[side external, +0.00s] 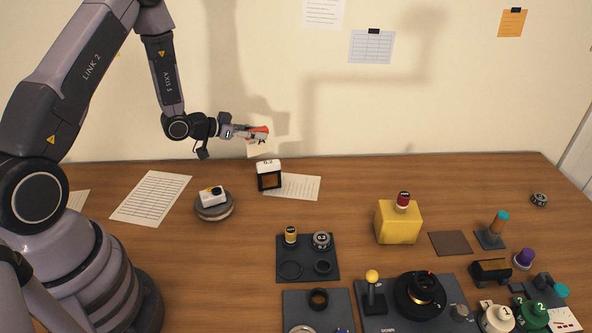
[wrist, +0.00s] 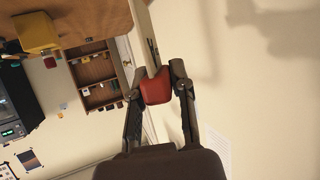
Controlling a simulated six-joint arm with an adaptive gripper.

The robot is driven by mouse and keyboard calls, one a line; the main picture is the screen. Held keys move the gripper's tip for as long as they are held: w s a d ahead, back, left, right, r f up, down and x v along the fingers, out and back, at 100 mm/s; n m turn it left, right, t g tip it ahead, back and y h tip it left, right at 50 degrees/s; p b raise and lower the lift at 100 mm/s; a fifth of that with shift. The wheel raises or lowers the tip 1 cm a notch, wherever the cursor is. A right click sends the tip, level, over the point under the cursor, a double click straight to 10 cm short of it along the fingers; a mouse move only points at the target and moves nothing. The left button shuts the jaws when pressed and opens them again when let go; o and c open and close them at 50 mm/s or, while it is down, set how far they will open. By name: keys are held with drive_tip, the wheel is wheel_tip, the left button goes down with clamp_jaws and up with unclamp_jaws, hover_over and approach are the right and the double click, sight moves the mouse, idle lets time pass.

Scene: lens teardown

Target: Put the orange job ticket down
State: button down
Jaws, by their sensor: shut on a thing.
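My gripper (side external: 256,133) is up in the air near the wall, left of the picture's middle, above the back of the table. It is shut on a red-orange piece (side external: 260,130). The piece also shows as a red block (wrist: 156,88) between the fingertips in the wrist view. A pale paper (side external: 257,148) with dark marks shows just below it; I cannot tell if it is attached. The only plainly orange sheet is a note (side external: 512,23) clipped on the wall at the upper right. I cannot tell whether the held piece is the job ticket.
A black-framed white-topped block (side external: 268,174) stands on the table below my gripper, beside a printed sheet (side external: 298,187). A round stand (side external: 214,212) is to its left. A yellow block (side external: 398,222) and dark trays (side external: 308,270) hold parts. The table's back right is mostly clear.

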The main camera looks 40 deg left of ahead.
drive_tip(key=s+a+f+n+y, duration=0.2)
drive_tip(key=s+a+n+y, duration=0.3)
drive_tip(key=a, duration=0.4)
drive_tip(key=s+a+f+n+y, duration=0.1)
drive_tip(key=s+a+n+y, duration=0.25)
drive_tip(key=s+a, duration=0.45)
drive_tip(key=shift+y, duration=0.65)
drive_tip(key=shift+w+a+f, duration=0.1)
drive_tip(key=shift+a+f, duration=0.1)
drive_tip(key=shift+f, duration=1.15)
drive_tip(key=shift+w+a+f, duration=0.15)
drive_tip(key=shift+a+f, duration=0.05)
drive_tip(key=shift+f, duration=1.2)
drive_tip(key=shift+w+a+f, duration=0.1)
drive_tip(key=shift+a+f, duration=0.1)
drive_tip(key=shift+f, duration=1.15)
drive_tip(key=shift+f, duration=0.15)
drive_tip(key=c, duration=1)
unclamp_jaws()
